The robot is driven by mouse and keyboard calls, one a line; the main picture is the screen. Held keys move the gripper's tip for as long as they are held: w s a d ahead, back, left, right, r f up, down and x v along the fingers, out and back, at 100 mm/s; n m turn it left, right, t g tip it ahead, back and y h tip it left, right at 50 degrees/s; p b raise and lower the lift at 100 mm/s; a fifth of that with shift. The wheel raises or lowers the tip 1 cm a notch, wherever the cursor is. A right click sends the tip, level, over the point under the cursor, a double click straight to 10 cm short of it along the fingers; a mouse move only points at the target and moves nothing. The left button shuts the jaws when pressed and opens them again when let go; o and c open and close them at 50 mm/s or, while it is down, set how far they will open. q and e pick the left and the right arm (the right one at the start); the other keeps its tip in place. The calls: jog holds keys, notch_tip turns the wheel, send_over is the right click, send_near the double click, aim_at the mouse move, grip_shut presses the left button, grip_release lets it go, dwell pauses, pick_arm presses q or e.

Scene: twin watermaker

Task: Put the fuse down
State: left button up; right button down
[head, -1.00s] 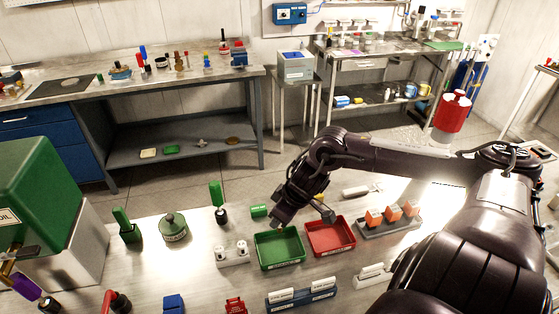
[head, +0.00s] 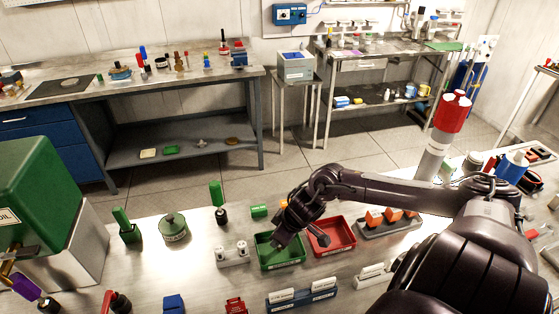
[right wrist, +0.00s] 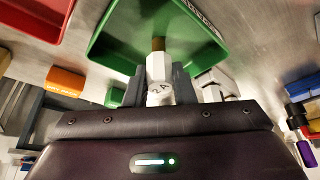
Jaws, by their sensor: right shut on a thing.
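My right gripper (head: 281,240) is over the green tray (head: 283,267), pointing down at it. In the right wrist view the right gripper (right wrist: 160,88) is shut on a fuse (right wrist: 158,68), white with a brass-coloured end and a "2A" marking. The brass end points toward the inside of the green tray (right wrist: 110,50). In the head view the fuse is hidden or too small to make out, and I cannot tell whether it touches the tray floor. My left gripper is not in view.
A red tray (head: 343,251) stands right of the green one, with a grey holder of orange blocks (head: 374,218) beyond. A white double socket block (head: 232,257) is close on the left. A blue rack with white pieces (head: 302,297) lies in front.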

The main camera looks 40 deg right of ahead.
jog(key=c, duration=1.2)
grip_release()
jog(key=shift+f, duration=0.1)
jog(key=p+v, duration=0.9)
jog(key=v, duration=0.3)
